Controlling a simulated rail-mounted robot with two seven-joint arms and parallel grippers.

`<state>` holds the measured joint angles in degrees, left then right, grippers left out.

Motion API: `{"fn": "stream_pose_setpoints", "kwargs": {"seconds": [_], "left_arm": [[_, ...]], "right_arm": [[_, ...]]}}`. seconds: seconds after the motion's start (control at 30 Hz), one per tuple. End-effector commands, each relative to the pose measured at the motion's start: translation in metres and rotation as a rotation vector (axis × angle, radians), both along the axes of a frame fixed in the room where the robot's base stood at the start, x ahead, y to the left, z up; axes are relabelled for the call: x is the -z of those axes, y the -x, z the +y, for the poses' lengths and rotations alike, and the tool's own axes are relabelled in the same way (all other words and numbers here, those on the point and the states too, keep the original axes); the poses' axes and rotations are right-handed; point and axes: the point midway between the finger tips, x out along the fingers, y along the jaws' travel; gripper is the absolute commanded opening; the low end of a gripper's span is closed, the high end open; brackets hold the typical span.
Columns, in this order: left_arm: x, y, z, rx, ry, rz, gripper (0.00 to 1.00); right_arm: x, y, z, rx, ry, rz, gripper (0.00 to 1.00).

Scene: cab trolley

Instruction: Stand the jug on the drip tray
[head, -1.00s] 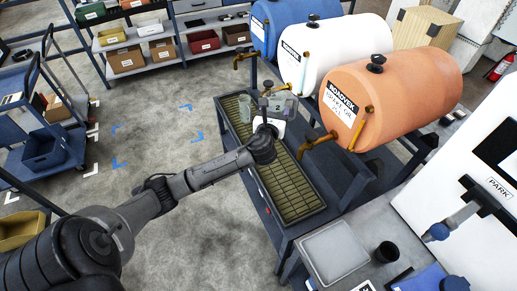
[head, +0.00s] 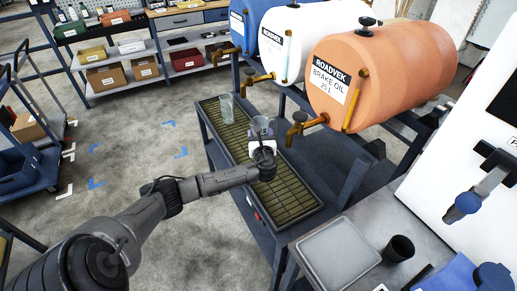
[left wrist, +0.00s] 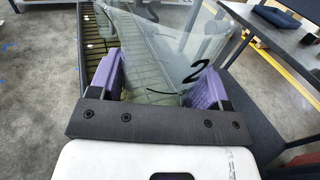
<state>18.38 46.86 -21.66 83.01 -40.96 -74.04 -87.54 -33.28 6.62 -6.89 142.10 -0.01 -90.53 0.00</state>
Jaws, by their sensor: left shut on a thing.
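The jug (head: 262,124) is clear glass and looks upright in the head view. In the left wrist view the jug (left wrist: 165,45) fills the space between the purple finger pads and carries a black "2". My left gripper (head: 263,146) is shut on it; it also shows in the left wrist view (left wrist: 160,90). The drip tray (head: 287,197) is long, dark-rimmed and slatted, on a blue trolley. The jug is over the tray's middle part; I cannot tell whether its base touches the slats. My right gripper is not in view.
Another clear vessel (head: 226,108) stands on the tray's far end. An orange barrel (head: 400,75), a white barrel (head: 320,25) and a blue barrel lie behind, with brass taps (head: 300,125) near the tray. A grey pad (head: 340,250) and black cup (head: 400,248) stand front right.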

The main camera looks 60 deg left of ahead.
Motion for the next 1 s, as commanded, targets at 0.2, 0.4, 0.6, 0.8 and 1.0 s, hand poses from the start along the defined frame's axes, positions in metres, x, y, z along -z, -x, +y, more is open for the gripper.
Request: {"fn": "stream_pose_setpoints", "kwargs": {"seconds": [0.2,0.4,0.6,0.8,1.0], "left_arm": [[0.021,0.000,-0.001,0.002,0.001,0.000,0.45],[0.033,0.000,-0.001,0.003,-0.001,0.002,0.45],[0.058,0.000,-0.001,0.001,0.000,0.001,0.45],[0.059,-0.001,-0.001,0.003,0.000,-0.001,0.45],[0.061,0.000,-0.001,0.003,0.000,0.000,0.45]], "right_arm": [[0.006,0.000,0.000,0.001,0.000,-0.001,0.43],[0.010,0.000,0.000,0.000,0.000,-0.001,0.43],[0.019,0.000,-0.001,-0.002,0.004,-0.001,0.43],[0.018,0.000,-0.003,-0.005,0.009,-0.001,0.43],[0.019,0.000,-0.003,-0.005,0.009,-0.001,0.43]]}}
